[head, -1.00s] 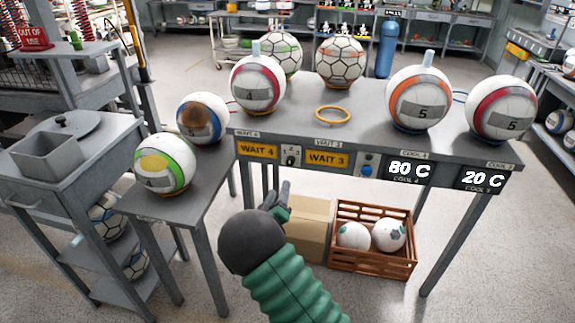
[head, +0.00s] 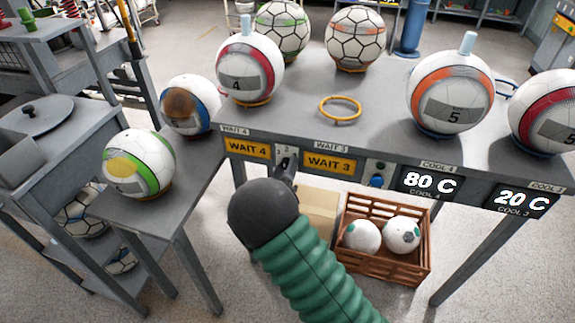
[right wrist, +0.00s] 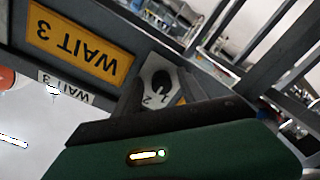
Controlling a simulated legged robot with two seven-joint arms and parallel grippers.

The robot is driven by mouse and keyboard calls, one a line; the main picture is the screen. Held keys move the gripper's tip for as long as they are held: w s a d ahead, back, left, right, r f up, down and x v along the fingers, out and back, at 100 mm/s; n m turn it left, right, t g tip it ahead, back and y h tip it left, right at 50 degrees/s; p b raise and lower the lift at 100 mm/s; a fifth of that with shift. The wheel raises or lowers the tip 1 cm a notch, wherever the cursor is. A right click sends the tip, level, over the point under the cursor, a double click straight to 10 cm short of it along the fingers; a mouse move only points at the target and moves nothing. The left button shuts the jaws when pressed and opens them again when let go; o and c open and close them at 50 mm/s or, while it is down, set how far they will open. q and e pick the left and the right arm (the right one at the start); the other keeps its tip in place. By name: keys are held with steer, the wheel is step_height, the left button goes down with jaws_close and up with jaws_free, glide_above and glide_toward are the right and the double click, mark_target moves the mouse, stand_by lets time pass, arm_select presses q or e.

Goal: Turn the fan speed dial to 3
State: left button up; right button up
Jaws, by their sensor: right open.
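The fan speed dial (head: 285,153) is a small black knob on a pale plate, set in the table's front panel between the yellow WAIT 4 sign (head: 248,149) and the yellow WAIT 3 sign (head: 330,164). In the right wrist view the dial (right wrist: 160,83) appears turned over, with a 1 and a 2 legible on its plate. Its exact setting is hard to read. My right gripper (head: 284,172) is open just in front of the dial and hides its lower part. I cannot tell whether it touches the knob. My left gripper is out of view.
Several balls stand on the grey table (head: 375,115), with an empty yellow ring (head: 340,108). A blue button (head: 377,181) sits right of WAIT 3, then 80 C and 20 C displays. A crate (head: 388,262) with two balls and a cardboard box (head: 318,212) stand below.

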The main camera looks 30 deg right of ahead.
steer(key=shift+a, duration=0.4)
steer(key=c, duration=0.3)
steer(key=shift+w, duration=0.1)
steer(key=shift+c, duration=1.3)
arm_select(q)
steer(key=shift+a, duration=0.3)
arm_select(e)
steer(key=shift+d, duration=0.2)
jaws_close()
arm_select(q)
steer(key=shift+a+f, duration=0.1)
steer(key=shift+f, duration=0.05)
arm_select(e)
steer(key=shift+m, duration=0.3)
steer(key=m+b, duration=0.1)
steer(key=m, duration=0.3)
steer(key=shift+f, duration=0.2)
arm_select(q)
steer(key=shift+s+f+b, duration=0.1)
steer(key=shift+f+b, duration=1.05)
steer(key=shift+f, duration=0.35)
arm_select(e)
steer(key=shift+s+a+m, duration=0.1)
steer(key=shift+m, duration=1.25)
steer(key=shift+s+m, duration=0.1)
steer(key=shift+m, duration=1.25)
